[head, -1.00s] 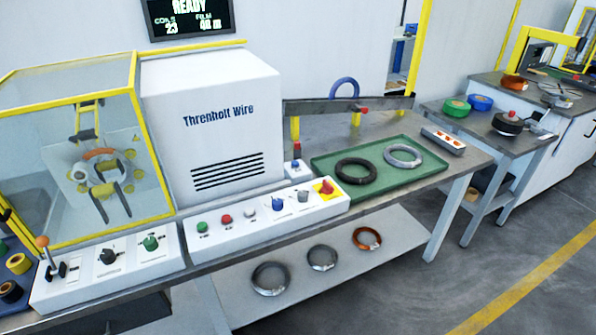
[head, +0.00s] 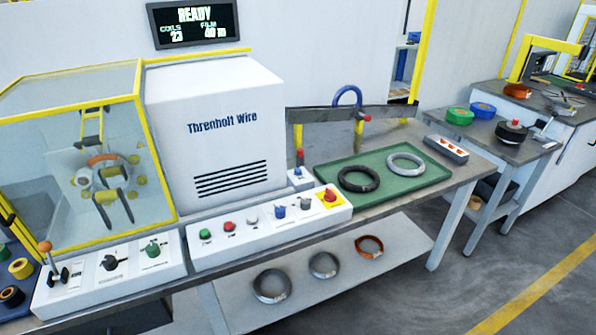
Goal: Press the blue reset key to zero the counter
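The counter display (head: 193,22) on the back wall reads READY, with COILS 23 and a FILM figure that is hard to read. The white front control panel (head: 225,249) carries a blue control (head: 279,211) between a white button (head: 252,221) and a grey control (head: 305,202). A small white box (head: 308,183) behind the panel carries another small blue control (head: 297,172). I cannot read the labels, so I cannot tell which blue one is the reset key. Neither gripper is in view.
The panel also holds a green button (head: 205,234), a red button (head: 229,226) and a red stop knob (head: 329,194) on yellow. A green tray (head: 381,190) with two coils lies to the right. A lever (head: 46,256) and two knobs are at the left.

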